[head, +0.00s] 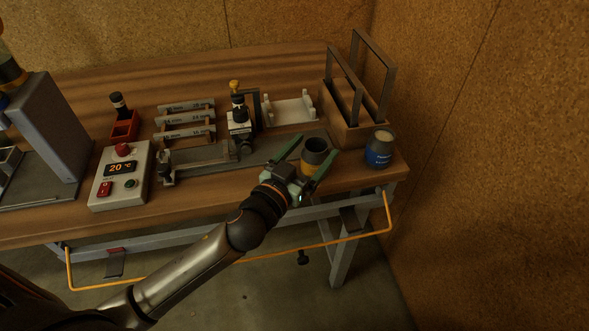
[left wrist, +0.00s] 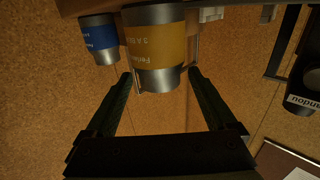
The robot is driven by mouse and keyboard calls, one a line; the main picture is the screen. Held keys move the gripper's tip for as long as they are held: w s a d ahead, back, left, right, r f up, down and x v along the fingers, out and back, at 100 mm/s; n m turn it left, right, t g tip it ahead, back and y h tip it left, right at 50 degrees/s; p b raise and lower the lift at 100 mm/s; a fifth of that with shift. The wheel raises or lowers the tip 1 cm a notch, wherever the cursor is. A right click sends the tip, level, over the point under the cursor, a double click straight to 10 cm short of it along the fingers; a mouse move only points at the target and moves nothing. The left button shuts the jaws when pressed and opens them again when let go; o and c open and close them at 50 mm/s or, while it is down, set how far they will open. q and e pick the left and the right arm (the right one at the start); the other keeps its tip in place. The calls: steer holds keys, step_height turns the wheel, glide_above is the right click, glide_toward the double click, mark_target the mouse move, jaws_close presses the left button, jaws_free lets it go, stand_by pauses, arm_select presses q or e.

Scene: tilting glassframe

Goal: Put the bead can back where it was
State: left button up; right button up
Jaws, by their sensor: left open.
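A can with a yellow band and dark grey ends (head: 315,152) stands near the front right of the workbench. It fills the upper middle of the left wrist view (left wrist: 155,45), where its label is only partly readable. A second can with a blue label (head: 379,150) stands to its right by the bench corner; it also shows in the left wrist view (left wrist: 98,40). I cannot tell from the labels which is the bead can. My left gripper (head: 316,147) is open, its green fingers on either side of the yellow-banded can. Contact is not clear. My right gripper is not in view.
A wooden box with tall grey frames (head: 350,128) stands behind the cans. A white holder (head: 290,111), a dark-topped fixture (head: 240,122), grey racks (head: 187,122) and a control box reading 20 °C (head: 121,175) stand to the left. The bench edge (head: 230,205) is close in front.

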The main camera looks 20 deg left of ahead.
arm_select(q)
steer(key=s+a, duration=0.1)
steer(key=s, duration=0.6)
steer(key=shift+s+a+b, duration=0.2)
steer(key=shift+a+b, duration=0.05)
steer(key=shift+b, duration=0.15)
